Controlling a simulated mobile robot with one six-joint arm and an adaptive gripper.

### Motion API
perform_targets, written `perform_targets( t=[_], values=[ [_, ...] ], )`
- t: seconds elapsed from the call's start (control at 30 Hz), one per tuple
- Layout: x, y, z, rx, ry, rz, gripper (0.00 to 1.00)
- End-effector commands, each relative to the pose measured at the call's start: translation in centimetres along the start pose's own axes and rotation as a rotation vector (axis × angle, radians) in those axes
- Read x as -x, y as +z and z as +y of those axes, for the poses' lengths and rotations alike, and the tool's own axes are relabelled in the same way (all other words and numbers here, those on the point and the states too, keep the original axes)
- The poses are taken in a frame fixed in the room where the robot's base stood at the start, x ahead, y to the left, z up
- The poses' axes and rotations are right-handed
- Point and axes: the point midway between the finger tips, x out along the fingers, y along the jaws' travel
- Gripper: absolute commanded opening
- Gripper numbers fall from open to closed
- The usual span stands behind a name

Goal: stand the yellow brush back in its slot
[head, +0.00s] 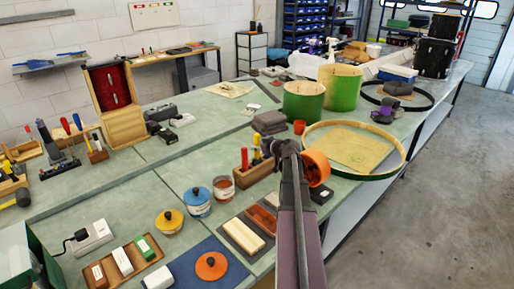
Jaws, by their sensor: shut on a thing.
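A wooden block holder (252,174) stands on the green bench near the middle of the picture, with upright handles over it. The yellow brush (257,154) shows as a small yellow upright piece above this block, close to a red handle (245,157). My gripper (272,147) is at the far end of my arm, just right of and above the block, shut on what looks like the yellow brush. The fingertips are small and partly hidden by my wrist. I cannot tell whether the brush's lower end is inside a slot.
A large hoop (394,166) and green drum shells (304,101) are to the right and behind. Glass jar (223,187) and sanding blocks (241,236) lie in front.

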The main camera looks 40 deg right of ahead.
Motion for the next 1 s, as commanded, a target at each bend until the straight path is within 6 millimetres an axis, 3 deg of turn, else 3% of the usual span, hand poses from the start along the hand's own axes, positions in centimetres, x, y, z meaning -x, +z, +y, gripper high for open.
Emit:
perform_targets(
  t=[1.0],
  values=[
    [-1.0,2.4,-0.1,0.000,-0.001,0.000,0.08]
  ],
)
